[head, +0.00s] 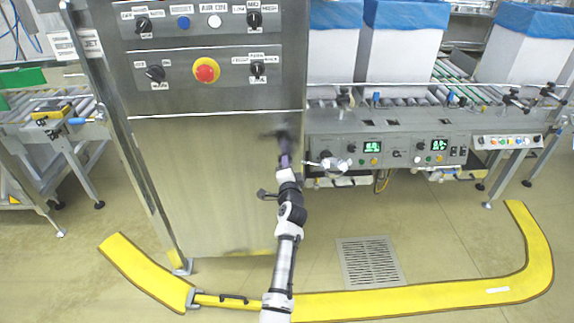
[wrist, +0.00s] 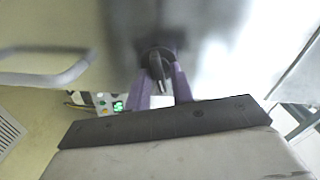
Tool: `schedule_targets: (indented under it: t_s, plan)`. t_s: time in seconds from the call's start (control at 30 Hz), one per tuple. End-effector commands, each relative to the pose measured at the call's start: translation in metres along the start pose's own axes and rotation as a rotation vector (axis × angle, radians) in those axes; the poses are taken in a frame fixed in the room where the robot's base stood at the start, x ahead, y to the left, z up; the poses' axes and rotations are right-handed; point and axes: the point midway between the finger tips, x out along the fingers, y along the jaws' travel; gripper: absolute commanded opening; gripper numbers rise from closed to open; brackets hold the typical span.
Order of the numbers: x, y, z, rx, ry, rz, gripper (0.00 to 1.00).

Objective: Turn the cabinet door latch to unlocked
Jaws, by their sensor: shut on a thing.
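The cabinet door (head: 205,185) is a brushed steel panel under the two control strips. My gripper (head: 285,160) is at its right side, at the end of the white and black arm. In the wrist view my gripper's purple fingers (wrist: 162,85) are closed around a small dark latch (wrist: 157,66) on the steel face. The latch points roughly up and down in that picture. In the head view the gripper hides the latch. A dark blurred reflection shows on the door just above the gripper.
Control strips with a red emergency button (head: 206,70) sit above the door. A conveyor with display boxes (head: 390,150) stands close to the right. A yellow floor barrier (head: 400,303) curves around the front. A bent metal bar (wrist: 50,72) shows left in the wrist view.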

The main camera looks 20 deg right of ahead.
Motion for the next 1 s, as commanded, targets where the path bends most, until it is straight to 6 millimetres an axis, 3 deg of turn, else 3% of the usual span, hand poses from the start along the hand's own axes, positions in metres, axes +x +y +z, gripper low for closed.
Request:
schedule_targets:
  t_s: [0.4,1.0]
  plan:
    - [0.0,0.0003,-0.0001,0.258,0.0,0.0,0.01]
    - [0.0,0.0015,0.0,0.325,0.001,0.0,0.01]
